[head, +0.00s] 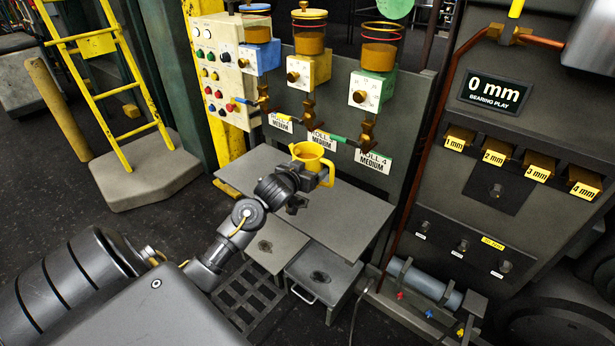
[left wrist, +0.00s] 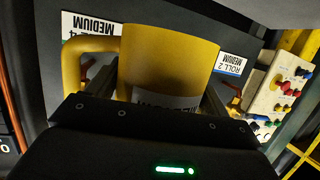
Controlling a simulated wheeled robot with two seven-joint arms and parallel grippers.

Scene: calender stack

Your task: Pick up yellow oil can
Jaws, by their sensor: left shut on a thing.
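The yellow oil can (head: 314,153) is an open-topped jug with a loop handle on its right in the head view. It is upright over the grey shelf (head: 357,212); I cannot tell whether its base touches the shelf. My left gripper (head: 301,179) is shut on the can from the near side. In the left wrist view the can (left wrist: 165,55) fills the space between the fingers of the left gripper (left wrist: 157,95), with its handle (left wrist: 78,50) to the left. The can's lower part is hidden by the gripper. My right gripper is not in view.
Three oilers, blue (head: 260,60), yellow (head: 311,72) and green (head: 371,90), hang behind the shelf with spouts and roll labels. A control panel (head: 229,75) is at left, a rack of yellow-tagged blocks (head: 540,165) at right. The shelf's right part is clear.

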